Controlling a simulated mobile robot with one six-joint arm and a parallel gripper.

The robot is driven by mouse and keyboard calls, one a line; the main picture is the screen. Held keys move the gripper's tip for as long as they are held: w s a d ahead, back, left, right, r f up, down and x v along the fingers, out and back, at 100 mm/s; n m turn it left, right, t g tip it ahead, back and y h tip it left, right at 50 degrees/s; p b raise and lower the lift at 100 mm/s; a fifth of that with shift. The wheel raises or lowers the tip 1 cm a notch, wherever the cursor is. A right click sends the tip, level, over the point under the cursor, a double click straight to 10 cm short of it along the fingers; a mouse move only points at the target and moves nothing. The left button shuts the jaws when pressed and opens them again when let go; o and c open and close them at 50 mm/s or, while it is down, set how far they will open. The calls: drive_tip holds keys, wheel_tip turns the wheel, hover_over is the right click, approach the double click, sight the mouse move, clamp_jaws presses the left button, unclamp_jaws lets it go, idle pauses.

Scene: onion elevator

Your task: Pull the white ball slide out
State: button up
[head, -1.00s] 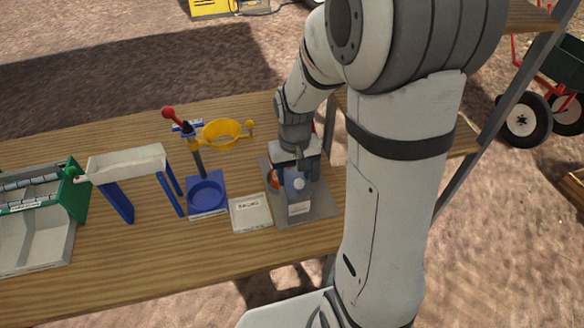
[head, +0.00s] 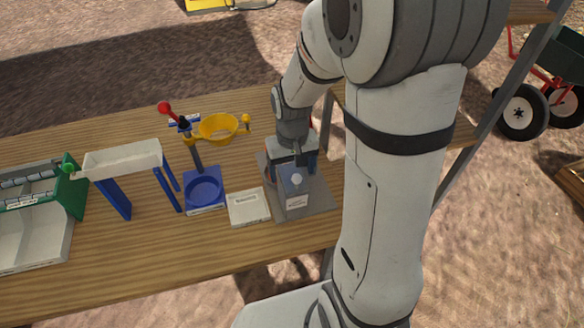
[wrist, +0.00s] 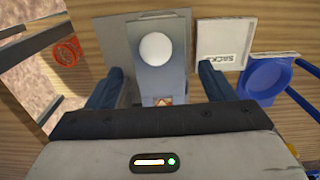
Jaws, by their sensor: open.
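The white ball (head: 296,179) is a small round knob on the face of a grey box-like slide unit (head: 297,201) that stands on a grey plate on the wooden table. In the wrist view the ball (wrist: 155,47) sits on the grey-blue unit, centred ahead of the gripper. My gripper (wrist: 158,85) is open, with one dark blue finger on each side of the unit. The ball lies beyond the fingertips, between their lines, and no contact with it shows. In the head view my gripper (head: 293,165) is just behind the ball, pointing down.
A white tray marked "SACKS" (head: 248,207) lies left of the unit. A blue round holder (head: 204,188), a red-knobbed lever (head: 165,108) and a yellow ring (head: 218,128) stand farther left. A white trough (head: 123,158) and green rack (head: 72,187) are at far left. The front table strip is clear.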

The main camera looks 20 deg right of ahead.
drive_tip(key=shift+r+p, duration=2.2)
drive_tip(key=shift+r, duration=0.75)
drive_tip(key=shift+r, duration=0.1)
drive_tip(key=shift+s+r, duration=0.1)
drive_tip(key=shift+r, duration=0.3)
drive_tip(key=s+r+t, duration=0.3)
drive_tip(key=s+r, duration=0.9)
drive_tip(key=shift+s+r, duration=0.15)
